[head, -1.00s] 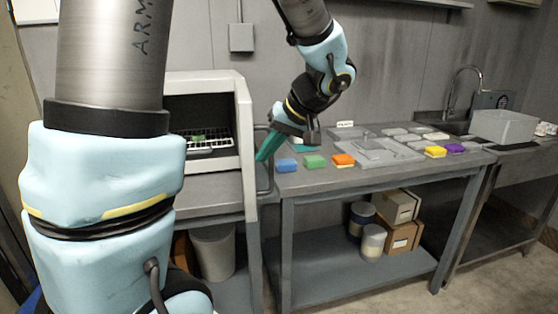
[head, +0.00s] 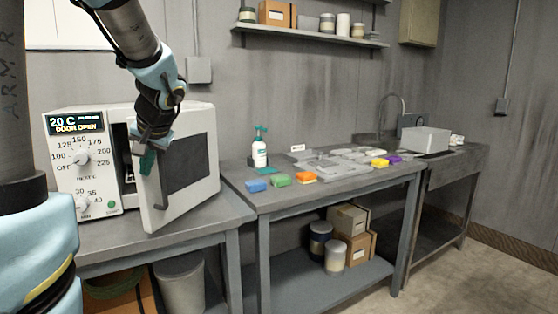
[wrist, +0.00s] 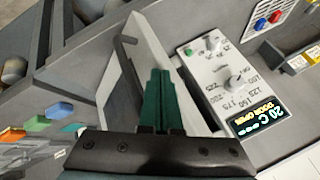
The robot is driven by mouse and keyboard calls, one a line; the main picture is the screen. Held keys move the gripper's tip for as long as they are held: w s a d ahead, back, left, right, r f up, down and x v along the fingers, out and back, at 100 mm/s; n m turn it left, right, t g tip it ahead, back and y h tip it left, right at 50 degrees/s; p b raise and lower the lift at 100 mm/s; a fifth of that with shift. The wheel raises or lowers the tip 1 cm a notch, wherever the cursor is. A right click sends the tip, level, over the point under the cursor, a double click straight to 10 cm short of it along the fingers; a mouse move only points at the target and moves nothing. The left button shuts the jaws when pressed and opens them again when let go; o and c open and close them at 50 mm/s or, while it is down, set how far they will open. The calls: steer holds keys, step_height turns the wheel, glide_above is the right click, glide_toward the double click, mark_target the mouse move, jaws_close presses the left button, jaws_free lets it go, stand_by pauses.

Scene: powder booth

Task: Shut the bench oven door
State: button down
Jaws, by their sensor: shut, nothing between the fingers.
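The bench oven (head: 75,150) stands on the left bench, its display reading "20 C DOOR OPEN". Its door (head: 190,170) is partly open, with a dark gap beside the control panel. The door has a dark window and a bar handle (head: 161,188) near its left edge. My gripper (head: 147,162) has green fingers, is shut and empty, and is at the door's left edge by the handle. In the wrist view the fingers (wrist: 158,95) lie over the door edge, next to the control panel (wrist: 225,75). I cannot tell whether they touch the door.
The right-hand bench (head: 330,190) holds blue, green and orange blocks, a spray bottle (head: 260,150) and grey trays. A grey bin (head: 425,139) stands by the sink. A shelf (head: 310,38) hangs above. Open floor (head: 450,275) lies at the right.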

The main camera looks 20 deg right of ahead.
steer(key=w+a+m+p, duration=0.1)
steer(key=w+a+p, duration=0.7)
steer(key=w+a, duration=0.3)
steer(key=shift+w+a+h, duration=0.15)
steer(key=shift+w+h, duration=0.15)
steer(key=shift+w, duration=1.5)
